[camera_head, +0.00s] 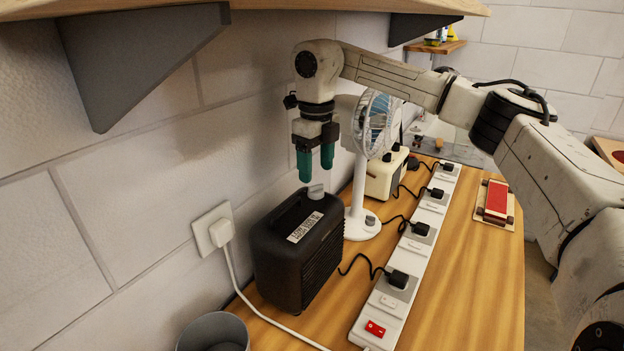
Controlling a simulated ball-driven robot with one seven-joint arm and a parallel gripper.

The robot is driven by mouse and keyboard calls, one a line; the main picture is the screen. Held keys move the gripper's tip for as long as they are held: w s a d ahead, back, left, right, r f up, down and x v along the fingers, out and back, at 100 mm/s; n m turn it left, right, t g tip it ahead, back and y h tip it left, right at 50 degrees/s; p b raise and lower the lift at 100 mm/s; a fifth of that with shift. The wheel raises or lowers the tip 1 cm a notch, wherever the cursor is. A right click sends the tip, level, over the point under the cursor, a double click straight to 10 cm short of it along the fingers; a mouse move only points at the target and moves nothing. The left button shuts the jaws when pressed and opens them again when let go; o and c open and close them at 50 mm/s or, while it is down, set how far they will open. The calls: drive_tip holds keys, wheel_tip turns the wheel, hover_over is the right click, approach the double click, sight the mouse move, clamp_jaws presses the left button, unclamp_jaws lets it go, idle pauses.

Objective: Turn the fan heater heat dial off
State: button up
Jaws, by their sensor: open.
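The fan heater (300,252) is a black box with a ribbed front and a white label, standing on the wooden bench by the wall. A light grey dial (316,191) sits on its top near the back right edge. My gripper (315,176) has two green fingers pointing down just above the dial. The fingers are apart with nothing seen between them. The fingertips look close to the dial, but I cannot tell whether they touch it. The dial's pointer setting is too small to read.
A white fan (376,125) stands right behind the heater, with a cream appliance (385,174) beyond. A long power strip (405,265) with several black plugs runs along the bench. A grey shelf bracket (140,60) hangs above left. A grey bin (213,333) stands at front left.

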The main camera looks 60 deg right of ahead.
sight(316, 190)
drive_tip(key=shift+f+p, duration=0.45)
drive_tip(key=shift+f, duration=2)
drive_tip(key=c, duration=1.1)
